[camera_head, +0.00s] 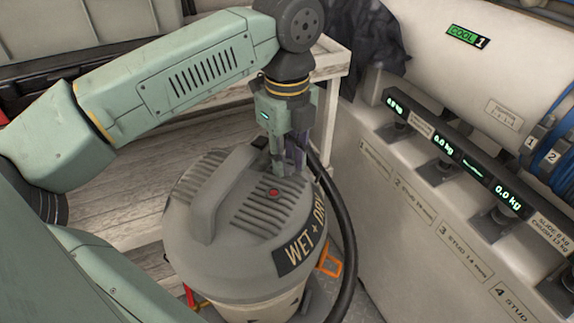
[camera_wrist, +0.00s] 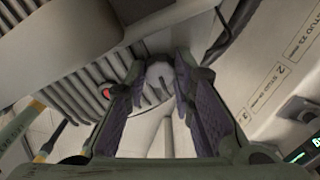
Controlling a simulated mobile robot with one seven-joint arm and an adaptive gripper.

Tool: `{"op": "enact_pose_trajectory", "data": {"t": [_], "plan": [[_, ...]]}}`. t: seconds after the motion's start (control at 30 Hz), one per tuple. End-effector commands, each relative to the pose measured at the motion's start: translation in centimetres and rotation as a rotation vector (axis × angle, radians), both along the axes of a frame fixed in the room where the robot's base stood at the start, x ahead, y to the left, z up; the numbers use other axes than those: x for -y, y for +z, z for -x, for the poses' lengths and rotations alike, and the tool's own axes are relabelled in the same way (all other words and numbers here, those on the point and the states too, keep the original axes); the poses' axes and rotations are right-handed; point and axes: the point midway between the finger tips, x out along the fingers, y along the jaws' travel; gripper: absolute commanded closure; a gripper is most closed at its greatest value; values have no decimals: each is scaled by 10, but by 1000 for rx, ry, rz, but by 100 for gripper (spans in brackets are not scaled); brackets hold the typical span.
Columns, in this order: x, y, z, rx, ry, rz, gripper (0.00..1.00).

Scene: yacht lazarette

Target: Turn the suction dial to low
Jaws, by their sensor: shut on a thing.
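The grey wet-and-dry vacuum (camera_head: 245,255) stands upright, with a handle, ribbed vents and a small red button (camera_head: 273,192) on its lid. My gripper (camera_head: 288,165) points down at the lid's back right, beside the red button. In the wrist view my gripper (camera_wrist: 160,68) has its two dark pads apart, closed around a pale grey rounded knob, the suction dial (camera_wrist: 158,72). The pads cover the dial's sides. I cannot read its markings or tell which setting it points to. The dial is hidden behind my fingers in the head view.
A black hose (camera_head: 345,225) curves down the vacuum's right side, close to my gripper. A white bench (camera_head: 400,200) with numbered labels and lit scale displays (camera_head: 508,198) stands to the right. Slatted wooden shelving (camera_head: 130,190) lies behind and left.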

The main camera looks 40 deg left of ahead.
Motion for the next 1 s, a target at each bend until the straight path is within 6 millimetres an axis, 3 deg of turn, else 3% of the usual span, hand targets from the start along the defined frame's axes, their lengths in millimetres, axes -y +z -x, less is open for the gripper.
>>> {"op": "enact_pose_trajectory", "data": {"t": [1.0], "plan": [[1, -1, 0, 1, -966, 2, 100]]}}
